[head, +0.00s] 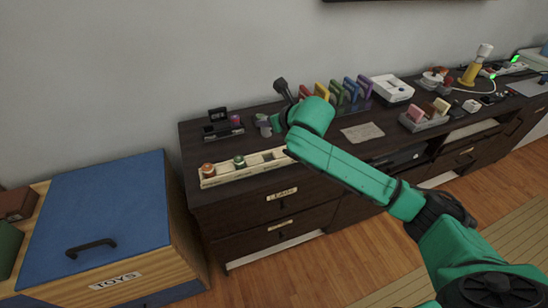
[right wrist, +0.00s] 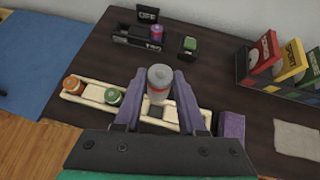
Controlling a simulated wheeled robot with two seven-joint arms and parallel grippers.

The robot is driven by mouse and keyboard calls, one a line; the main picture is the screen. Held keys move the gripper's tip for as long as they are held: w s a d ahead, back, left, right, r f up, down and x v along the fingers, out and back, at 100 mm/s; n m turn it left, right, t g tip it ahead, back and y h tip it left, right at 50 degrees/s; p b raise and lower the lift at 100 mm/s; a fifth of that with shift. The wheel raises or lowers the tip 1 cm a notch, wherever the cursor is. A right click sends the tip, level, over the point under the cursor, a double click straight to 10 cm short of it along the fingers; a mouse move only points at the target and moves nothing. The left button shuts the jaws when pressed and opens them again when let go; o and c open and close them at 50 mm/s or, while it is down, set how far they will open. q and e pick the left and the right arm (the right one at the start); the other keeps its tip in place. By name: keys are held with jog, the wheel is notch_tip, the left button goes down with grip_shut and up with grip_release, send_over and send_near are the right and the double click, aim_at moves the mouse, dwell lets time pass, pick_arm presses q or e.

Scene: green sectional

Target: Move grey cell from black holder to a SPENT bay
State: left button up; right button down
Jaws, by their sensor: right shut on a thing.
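The grey cell (right wrist: 159,78), pale with a reddish band low down, is upright between the two purple fingers of my right gripper (right wrist: 156,100), which is shut on it. In the right wrist view it appears over the long cream tray (right wrist: 98,104); whether it touches the tray cannot be told. The tray also shows in the head view (head: 222,178), with an orange-topped cell (right wrist: 72,83) and a green-topped cell (right wrist: 113,96) in its left part. The black holder (right wrist: 135,40) stands behind, with a pink-purple cell (right wrist: 157,33) at its right end. Bay labels are unreadable. My left gripper is out of view.
A small dark green-topped item (right wrist: 188,46) stands right of the holder. A purple block (right wrist: 231,126) is right of the tray. Coloured upright binders (right wrist: 264,54) and a paper sheet (right wrist: 297,139) lie further right. A blue-topped toy chest (head: 95,210) adjoins the dresser (head: 245,207).

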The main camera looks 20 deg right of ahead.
jog(key=f, duration=0.5)
jog(key=f+b, duration=0.1)
jog(key=f, duration=0.5)
jog(key=shift+s+d+f, duration=0.15)
jog(key=shift+s+f, duration=0.05)
jog(key=shift+f, duration=0.35)
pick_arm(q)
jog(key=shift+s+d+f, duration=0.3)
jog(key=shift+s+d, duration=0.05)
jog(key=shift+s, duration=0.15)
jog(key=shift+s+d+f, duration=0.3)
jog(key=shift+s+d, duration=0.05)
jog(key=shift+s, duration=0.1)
pick_arm(e)
jog(key=shift+c, duration=2.4)
grip_release()
jog(key=shift+f, duration=0.1)
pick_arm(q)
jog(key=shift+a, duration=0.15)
